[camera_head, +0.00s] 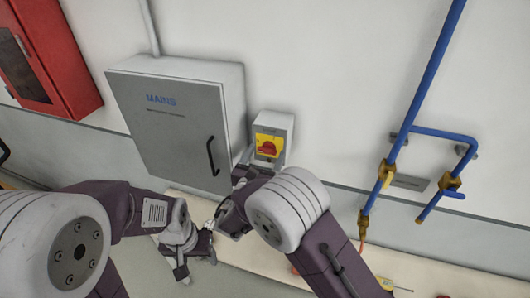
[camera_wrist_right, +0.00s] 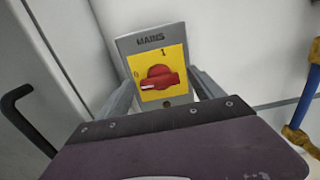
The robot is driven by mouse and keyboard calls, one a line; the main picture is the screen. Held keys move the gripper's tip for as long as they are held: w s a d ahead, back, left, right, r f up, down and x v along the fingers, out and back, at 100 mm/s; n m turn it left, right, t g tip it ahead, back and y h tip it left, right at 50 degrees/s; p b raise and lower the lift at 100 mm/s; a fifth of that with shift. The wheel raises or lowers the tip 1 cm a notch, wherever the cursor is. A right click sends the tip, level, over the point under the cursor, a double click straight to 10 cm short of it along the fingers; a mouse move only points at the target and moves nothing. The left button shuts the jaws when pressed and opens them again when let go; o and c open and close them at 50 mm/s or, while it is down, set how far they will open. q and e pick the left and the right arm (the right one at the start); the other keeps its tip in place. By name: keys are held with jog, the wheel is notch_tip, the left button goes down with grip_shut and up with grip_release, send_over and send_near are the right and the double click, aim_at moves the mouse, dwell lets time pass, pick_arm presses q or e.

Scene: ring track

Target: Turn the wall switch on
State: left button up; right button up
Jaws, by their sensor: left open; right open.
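The wall switch (camera_head: 271,138) is a grey box with a yellow plate and a red rotary knob, right of the cabinet in the head view. In the right wrist view the switch (camera_wrist_right: 155,55) reads MAINS, with 0 at left and 1 at top. Its red knob (camera_wrist_right: 159,78) lies about level, its white mark at the left, by the 0. My right gripper (camera_head: 264,160) is open in front of the switch; its fingers show either side of the yellow plate, with the knob between them in view. Contact cannot be told. My left gripper (camera_head: 196,262) is open and empty, low down.
A grey MAINS cabinet (camera_head: 165,115) with a black handle stands close left of the switch. Blue pipes (camera_head: 425,85) with brass fittings run down the wall at right. A red box (camera_head: 55,50) hangs upper left. A pale ledge (camera_head: 400,268) runs below.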

jog(key=shift+c, duration=0.3)
jog(key=shift+a, duration=0.1)
jog(key=c, duration=1.3)
jog(key=shift+f+b, duration=0.2)
jog(key=shift+b, duration=0.4)
jog(key=shift+s+d+f+m+b, duration=0.1)
jog(key=shift+m+b, duration=4.4)
jog(key=shift+b, duration=3.55)
jog(key=shift+d+m+b, duration=0.1)
jog(key=shift+m+b, duration=4.4)
jog(key=shift+b, duration=3.5)
jog(key=o, duration=1.4)
jog(key=shift+c, duration=0.2)
